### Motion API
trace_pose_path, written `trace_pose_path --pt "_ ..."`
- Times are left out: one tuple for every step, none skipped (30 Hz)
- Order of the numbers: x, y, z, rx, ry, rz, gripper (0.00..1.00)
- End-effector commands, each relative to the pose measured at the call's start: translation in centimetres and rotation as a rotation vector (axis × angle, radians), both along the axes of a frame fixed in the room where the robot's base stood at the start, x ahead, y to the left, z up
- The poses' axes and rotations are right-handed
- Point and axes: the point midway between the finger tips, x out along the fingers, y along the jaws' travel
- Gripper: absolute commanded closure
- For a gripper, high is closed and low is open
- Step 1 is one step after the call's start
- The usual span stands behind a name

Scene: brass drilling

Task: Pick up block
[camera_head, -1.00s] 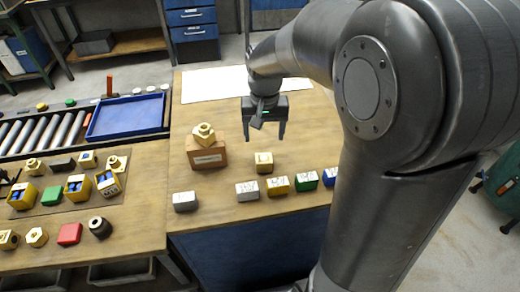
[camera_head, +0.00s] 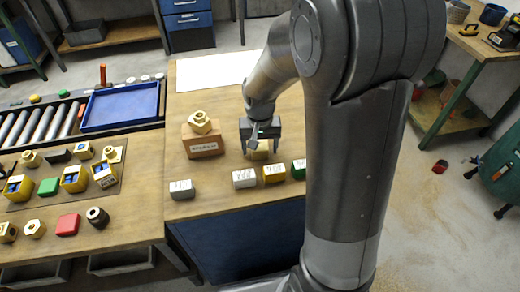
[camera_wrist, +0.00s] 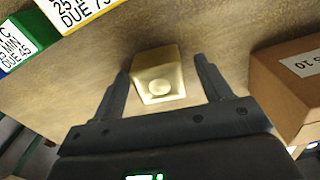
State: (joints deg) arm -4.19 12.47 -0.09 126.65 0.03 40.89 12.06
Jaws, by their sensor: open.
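A small brass-coloured block (camera_head: 259,153) sits on the wooden bench, behind the row of labelled blocks. My gripper (camera_head: 262,138) is open just above it and partly hides it in the head view. In the wrist view the block (camera_wrist: 158,80) shows between the two spread fingers of my gripper (camera_wrist: 163,74), with a round mark on its top. Room shows between the block and each finger. I cannot tell how far above it the fingertips are.
A brown box (camera_head: 203,146) carrying a brass nut (camera_head: 200,122) stands to the left. Labelled white (camera_head: 244,179), yellow (camera_head: 274,174) and green (camera_head: 299,169) blocks stand near the front edge, with a grey one (camera_head: 181,189) further left. A white sheet (camera_head: 213,72) lies behind.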

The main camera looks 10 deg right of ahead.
Motion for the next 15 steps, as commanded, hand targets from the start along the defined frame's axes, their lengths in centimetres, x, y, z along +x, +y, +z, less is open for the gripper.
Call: trace_pose_path --pt "0.00 0.00 -0.02 0.000 0.000 0.000 0.29" --pt "0.00 0.00 -0.01 0.000 0.000 0.000 0.29" --pt "0.00 0.00 0.00 0.000 0.000 0.000 0.29" --pt "0.00 0.00 0.01 0.000 0.000 0.000 0.29" --pt "0.00 0.00 0.01 0.000 0.000 0.000 0.29" --pt "0.00 0.00 0.02 0.000 0.000 0.000 0.32" --pt "0.00 0.00 0.02 0.000 0.000 0.000 0.35" --pt "0.00 0.00 0.02 0.000 0.000 0.000 0.37" --pt "0.01 0.00 0.03 0.000 0.000 0.000 0.41" --pt "0.01 0.00 0.03 0.000 0.000 0.000 0.43" --pt "0.01 0.00 0.03 0.000 0.000 0.000 0.45" --pt "0.01 0.00 0.04 0.000 0.000 0.000 0.49" --pt "0.01 0.00 0.04 0.000 0.000 0.000 0.51" --pt "0.01 0.00 0.04 0.000 0.000 0.000 0.54" --pt "0.01 0.00 0.04 0.000 0.000 0.000 0.57"
